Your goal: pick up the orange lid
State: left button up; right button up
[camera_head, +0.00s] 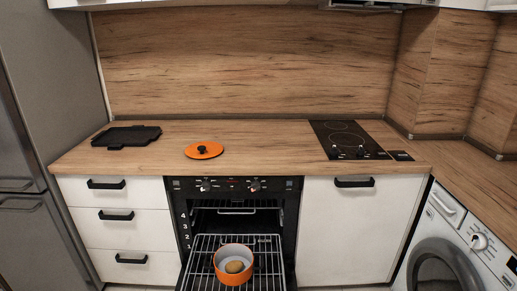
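The orange lid (210,153) lies flat on the wooden countertop, left of centre and near the front edge. It is round and has a black knob on top. Neither of my grippers shows in the head view, so I cannot see whether they are open or shut.
The oven (236,187) is open below the lid. Its pulled-out rack holds an orange pot (233,279) with a brownish item inside. A black tray (127,136) lies on the counter's left, a black cooktop (345,139) on the right. The counter (265,147) is clear between lid and cooktop.

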aim_at(204, 147)
jog(key=i+j+z, duration=0.15)
jog(key=j, duration=0.15)
jog(key=i+j+z, duration=0.15)
jog(key=j, duration=0.2)
jog(key=i+j+z, duration=0.15)
jog(key=j, duration=0.2)
jog(key=i+j+z, duration=0.15)
jog(key=j, duration=0.25)
jog(key=j+z, duration=0.15)
jog(key=j, duration=0.2)
